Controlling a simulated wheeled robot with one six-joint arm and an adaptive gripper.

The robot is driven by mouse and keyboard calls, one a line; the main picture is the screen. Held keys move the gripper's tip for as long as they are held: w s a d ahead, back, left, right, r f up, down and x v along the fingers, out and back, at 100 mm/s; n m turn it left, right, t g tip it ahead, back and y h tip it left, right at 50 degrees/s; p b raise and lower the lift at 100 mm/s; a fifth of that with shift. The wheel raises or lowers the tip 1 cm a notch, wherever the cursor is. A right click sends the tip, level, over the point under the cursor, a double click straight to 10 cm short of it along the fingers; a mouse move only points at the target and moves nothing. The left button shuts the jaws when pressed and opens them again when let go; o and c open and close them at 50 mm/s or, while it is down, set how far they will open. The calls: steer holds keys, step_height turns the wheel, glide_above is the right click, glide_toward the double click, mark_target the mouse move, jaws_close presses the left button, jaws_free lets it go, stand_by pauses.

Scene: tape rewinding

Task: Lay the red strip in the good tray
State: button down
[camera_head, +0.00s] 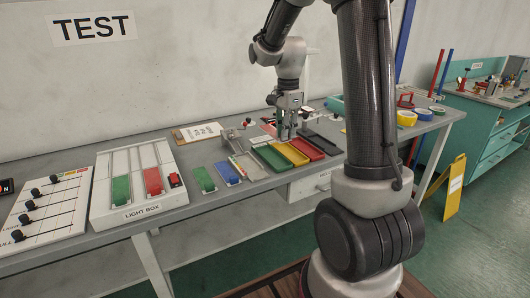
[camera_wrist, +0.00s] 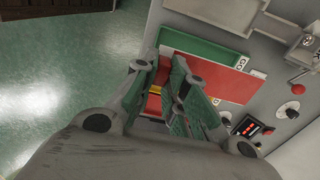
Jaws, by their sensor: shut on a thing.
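My gripper (camera_head: 287,133) hangs over the row of trays on the bench in the head view. In the wrist view its fingers (camera_wrist: 160,72) are shut on the red strip (camera_wrist: 222,78), a flat red sheet with a pale label at one end. The strip overlaps the view of the green tray (camera_wrist: 205,47). The green tray (camera_head: 270,157), yellow tray (camera_head: 290,153) and red tray (camera_head: 307,148) lie side by side below the gripper.
A dark tray (camera_head: 322,143) lies right of the red one. Left of the trays lie a pale tray (camera_head: 248,167), a blue piece (camera_head: 227,173) and a green piece (camera_head: 204,179). The light box (camera_head: 135,190) stands further left. Tape rolls (camera_head: 407,118) sit at right.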

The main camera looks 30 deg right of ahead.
steer(key=f, duration=0.6)
steer(key=shift+w, duration=0.4)
steer(key=shift+f, duration=2.05)
steer(key=shift+f, duration=0.1)
steer(key=shift+s+f, duration=0.15)
steer(key=shift+f, duration=0.25)
steer(key=c, duration=1.6)
jaws_free()
steer(key=shift+f, duration=0.1)
steer(key=shift+o, duration=0.7)
steer(key=shift+f, duration=0.15)
